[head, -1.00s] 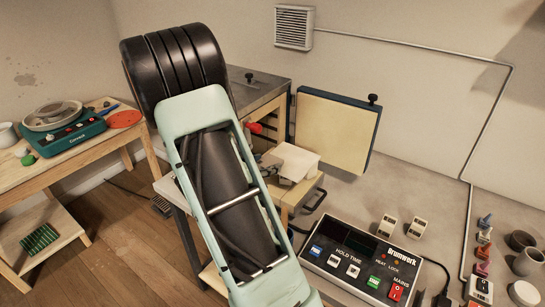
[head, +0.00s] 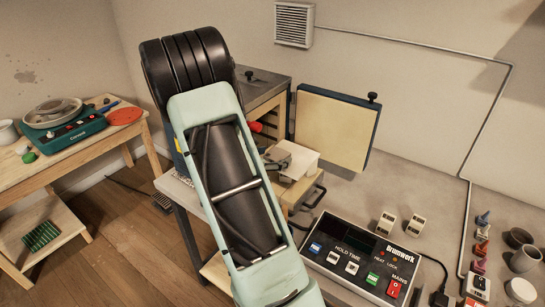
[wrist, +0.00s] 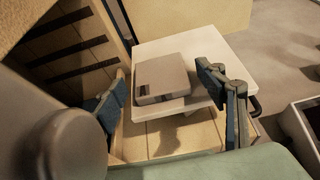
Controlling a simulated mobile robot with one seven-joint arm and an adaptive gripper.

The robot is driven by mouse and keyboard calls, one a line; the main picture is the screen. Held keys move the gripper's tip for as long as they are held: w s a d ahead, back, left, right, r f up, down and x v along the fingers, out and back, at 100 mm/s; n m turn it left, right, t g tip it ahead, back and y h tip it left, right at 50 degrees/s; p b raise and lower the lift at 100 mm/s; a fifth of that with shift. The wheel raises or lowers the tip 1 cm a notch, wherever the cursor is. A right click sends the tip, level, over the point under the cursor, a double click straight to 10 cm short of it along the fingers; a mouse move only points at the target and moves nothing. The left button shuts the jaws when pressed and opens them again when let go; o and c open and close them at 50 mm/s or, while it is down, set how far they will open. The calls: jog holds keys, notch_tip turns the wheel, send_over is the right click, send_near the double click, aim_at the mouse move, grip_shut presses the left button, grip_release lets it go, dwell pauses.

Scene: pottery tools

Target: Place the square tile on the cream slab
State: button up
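The cream slab (wrist: 225,53) lies flat in front of the open kiln in the wrist view; part of it shows beside my arm in the head view (head: 303,160). The grey square tile (wrist: 165,75), with a dark patterned mark on its face, is over the slab's left part in the wrist view. It appears to lie flat on the slab, near its front left edge. My gripper (wrist: 168,95) is open, with one blue-padded finger on each side of the tile and visible gaps to both. My arm hides most of this area in the head view.
The kiln door (head: 335,130) stands open behind the slab. A control box (head: 360,258) with coloured buttons sits in front to the right. Small pots and tools stand at the far right. A wooden table with a teal wheel (head: 68,132) is at the left.

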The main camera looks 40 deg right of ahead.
jog(key=shift+r, duration=0.15)
jog(key=shift+a+r, duration=0.15)
jog(key=shift+a, duration=0.15)
jog(key=v, duration=1.1)
jog(key=shift+b, duration=0.45)
jog(key=shift+s+a+r, duration=0.1)
jog(key=shift+s+r, duration=0.05)
